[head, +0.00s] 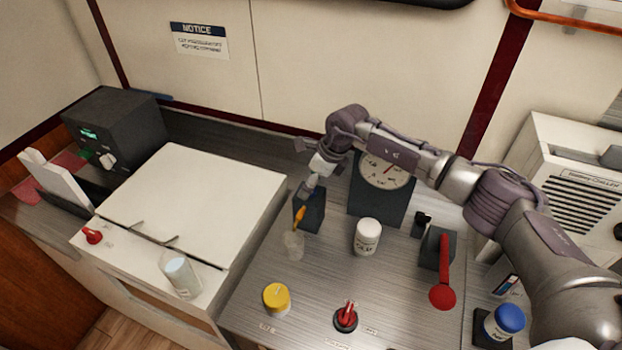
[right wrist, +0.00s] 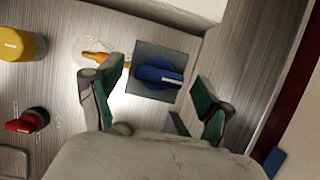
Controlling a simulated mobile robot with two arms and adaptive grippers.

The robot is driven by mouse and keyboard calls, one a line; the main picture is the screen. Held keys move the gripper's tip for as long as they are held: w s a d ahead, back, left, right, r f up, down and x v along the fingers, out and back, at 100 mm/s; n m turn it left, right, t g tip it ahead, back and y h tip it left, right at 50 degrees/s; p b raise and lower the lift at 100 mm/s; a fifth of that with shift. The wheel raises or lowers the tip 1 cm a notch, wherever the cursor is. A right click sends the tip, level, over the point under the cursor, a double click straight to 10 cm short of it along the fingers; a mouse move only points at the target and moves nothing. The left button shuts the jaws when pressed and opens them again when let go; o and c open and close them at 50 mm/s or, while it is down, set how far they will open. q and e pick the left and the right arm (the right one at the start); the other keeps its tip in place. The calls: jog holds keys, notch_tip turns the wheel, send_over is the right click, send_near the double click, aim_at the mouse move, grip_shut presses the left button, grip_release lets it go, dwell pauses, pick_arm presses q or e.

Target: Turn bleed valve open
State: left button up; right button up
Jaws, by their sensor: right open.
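The bleed valve appears to be the dark block with a blue knob (right wrist: 160,76), centred in the right wrist view. An orange spout (right wrist: 96,57) comes out of its side over a clear beaker. In the head view the dark block (head: 312,216) stands left of the gauge, with the beaker (head: 292,245) in front; my right gripper mostly hides the knob. My right gripper (head: 309,186) is above the block. In the right wrist view its open fingers (right wrist: 157,78) stand on either side of the knob, with gaps; I cannot tell their height above it. My left gripper is out of view.
A round gauge (head: 386,171) on a dark box stands right of the block. A white jar (head: 367,236), a yellow-lidded jar (head: 276,298), a red knob (head: 346,317) and a red lever (head: 443,290) are nearer the front. A white cabinet (head: 200,205) is at left.

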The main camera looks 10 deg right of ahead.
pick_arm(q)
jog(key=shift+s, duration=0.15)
pick_arm(e)
jog(key=shift+c, duration=0.5)
jog(key=c, duration=1.1)
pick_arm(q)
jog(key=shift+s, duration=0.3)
pick_arm(e)
jog(key=shift+o, duration=0.2)
